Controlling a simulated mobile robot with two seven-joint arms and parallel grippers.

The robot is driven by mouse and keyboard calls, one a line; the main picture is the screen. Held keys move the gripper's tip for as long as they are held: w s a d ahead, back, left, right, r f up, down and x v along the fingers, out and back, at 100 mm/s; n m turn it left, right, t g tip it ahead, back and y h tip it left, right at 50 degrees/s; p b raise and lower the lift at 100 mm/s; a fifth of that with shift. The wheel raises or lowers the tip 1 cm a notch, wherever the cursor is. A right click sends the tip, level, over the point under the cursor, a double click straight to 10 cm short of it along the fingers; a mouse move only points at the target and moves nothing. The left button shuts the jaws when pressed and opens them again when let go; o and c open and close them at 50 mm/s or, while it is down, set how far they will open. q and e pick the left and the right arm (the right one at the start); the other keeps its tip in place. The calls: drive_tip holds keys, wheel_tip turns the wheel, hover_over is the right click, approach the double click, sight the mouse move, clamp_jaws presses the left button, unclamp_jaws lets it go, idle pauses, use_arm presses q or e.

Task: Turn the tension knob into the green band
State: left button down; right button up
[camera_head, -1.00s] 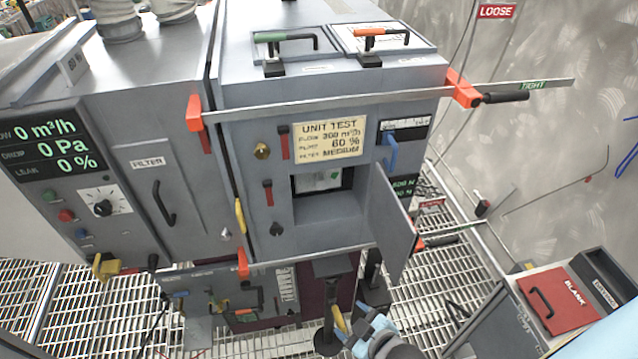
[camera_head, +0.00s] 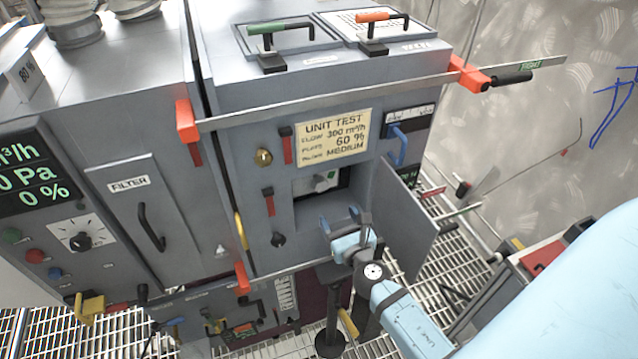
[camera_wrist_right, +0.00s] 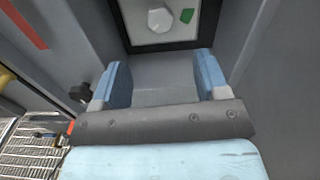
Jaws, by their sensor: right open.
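The tension knob (camera_head: 321,183) looks like a pale round knob at the back of the open recess in the grey machine, on a light plate with a dark frame. The green band (camera_head: 331,175) is a small green patch at its right. In the right wrist view the knob (camera_wrist_right: 160,19) shows as a pale faceted disc at the top, with the green patch (camera_wrist_right: 187,15) beside it. My right gripper (camera_head: 345,218) is open and empty at the recess mouth, apart from the knob. Its two blue fingers (camera_wrist_right: 163,72) point toward the knob plate. The knob's pointer is too small to read. My left gripper is not in view.
The open door (camera_head: 405,215) stands right of the recess, close to my right arm. A long bar (camera_head: 330,108) with red ends crosses above. A card (camera_head: 333,139) reads UNIT TEST. A dark small knob (camera_head: 278,240) sits left of the recess.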

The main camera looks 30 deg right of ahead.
sight(322, 187)
drive_tip(key=p+x, duration=0.1)
drive_tip(key=x, duration=1.1)
drive_tip(key=shift+w, duration=0.2)
drive_tip(key=c, duration=0.9)
